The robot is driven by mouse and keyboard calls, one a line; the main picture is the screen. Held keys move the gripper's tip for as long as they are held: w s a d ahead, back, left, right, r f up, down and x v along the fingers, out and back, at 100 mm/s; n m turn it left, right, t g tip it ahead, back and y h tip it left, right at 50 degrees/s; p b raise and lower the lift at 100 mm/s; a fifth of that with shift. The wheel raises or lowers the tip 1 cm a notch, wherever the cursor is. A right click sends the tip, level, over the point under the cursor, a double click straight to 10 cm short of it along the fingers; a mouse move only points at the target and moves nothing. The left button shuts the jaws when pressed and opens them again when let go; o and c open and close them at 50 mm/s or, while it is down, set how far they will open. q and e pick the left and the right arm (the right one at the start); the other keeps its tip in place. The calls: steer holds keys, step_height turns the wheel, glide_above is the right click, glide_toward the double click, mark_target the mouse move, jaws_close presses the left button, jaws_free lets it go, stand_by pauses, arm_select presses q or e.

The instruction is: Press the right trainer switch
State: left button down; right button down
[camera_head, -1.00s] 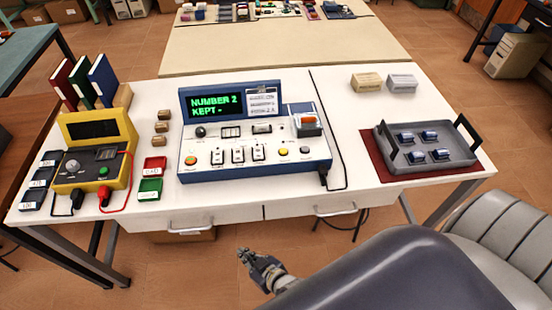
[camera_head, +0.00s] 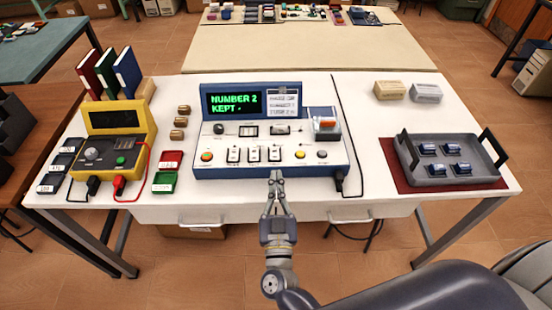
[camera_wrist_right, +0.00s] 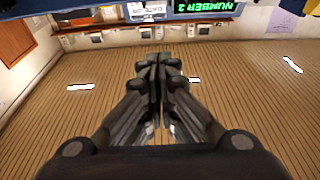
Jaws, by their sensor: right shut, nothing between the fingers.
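The trainer (camera_head: 222,172) is a white and blue console on the table, with a dark screen (camera_head: 236,103) reading "NUMBER 2 KEPT" in green. Three white switches stand in a row on its front panel; the right switch (camera_head: 274,154) is the one nearest the yellow button. My right gripper (camera_head: 276,174) is shut and empty, its tips at the console's front edge, just below the right switch in the head view. Contact cannot be told. In the right wrist view the shut fingers (camera_wrist_right: 160,62) point toward the screen, which appears upside down. My left gripper is not in view.
A grey tray (camera_head: 452,182) with several blue parts sits at right on a red mat.

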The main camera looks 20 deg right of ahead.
stand_by(0.3)
step_height(320, 180, up, 2)
steer(key=b, duration=0.2)
glide_above(275, 167)
steer(key=shift+w+d, duration=0.1)
steer(key=shift+w, duration=0.2)
step_height(275, 167, down, 2)
steer(key=shift+s+f+b, duration=0.15)
steer(key=shift+f+b, duration=0.1)
steer(key=shift+b, duration=0.95)
steer(key=shift+s+f+b, duration=0.15)
steer(key=shift+f+b, duration=0.6)
steer(key=shift+b, duration=0.15)
